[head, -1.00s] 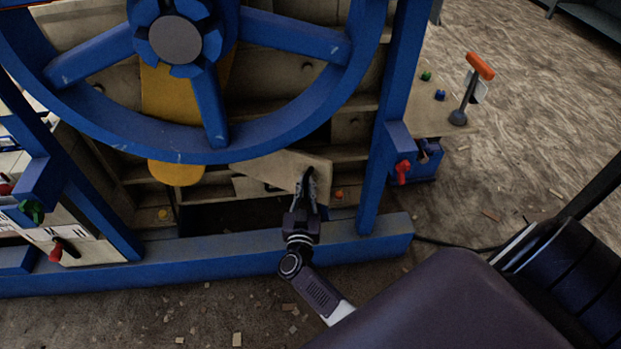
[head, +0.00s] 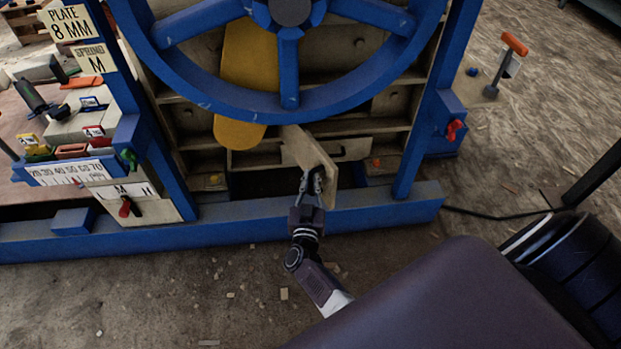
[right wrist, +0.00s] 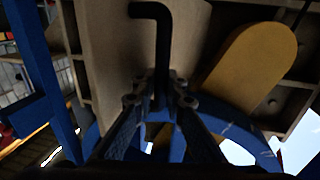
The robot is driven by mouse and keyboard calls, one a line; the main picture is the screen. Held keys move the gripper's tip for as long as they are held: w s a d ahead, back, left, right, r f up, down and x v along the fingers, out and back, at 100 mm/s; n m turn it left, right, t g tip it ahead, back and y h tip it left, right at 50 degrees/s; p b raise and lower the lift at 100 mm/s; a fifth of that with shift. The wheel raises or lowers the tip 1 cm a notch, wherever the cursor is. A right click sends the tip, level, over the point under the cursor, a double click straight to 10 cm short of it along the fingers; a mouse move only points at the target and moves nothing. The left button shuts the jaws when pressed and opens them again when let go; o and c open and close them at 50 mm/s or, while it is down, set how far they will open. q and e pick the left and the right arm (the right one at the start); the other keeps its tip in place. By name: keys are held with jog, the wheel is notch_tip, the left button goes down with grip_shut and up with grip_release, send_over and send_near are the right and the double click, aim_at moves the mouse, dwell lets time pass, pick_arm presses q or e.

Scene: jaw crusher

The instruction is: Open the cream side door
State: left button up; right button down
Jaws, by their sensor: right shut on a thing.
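The cream side door (head: 323,167) sits low in the blue frame, below the big wheel. It stands swung outward at an angle, with the dark opening beside it. My right gripper (head: 312,180) is at the door's near face, shut on its dark handle. In the right wrist view the black bent handle (right wrist: 155,14) runs down between the fingers of my right gripper (right wrist: 160,85), in front of the cream door panel (right wrist: 105,45). The fingers hide the handle's lower part. My left gripper is not in view.
The blue wheel (head: 289,110) and a yellow rounded bar (head: 240,130) hang above the door. A blue base beam (head: 370,207) runs along the floor in front. A side bench with blocks and levers (head: 82,125) is at the left. Open floor lies at the right.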

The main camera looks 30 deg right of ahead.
jog(key=shift+s+a+f, duration=0.1)
jog(key=shift+a+f, duration=0.05)
jog(key=shift+f, duration=0.05)
jog(key=c, duration=2)
grip_release()
jog(key=shift+r, duration=0.15)
jog(key=shift+o, duration=0.2)
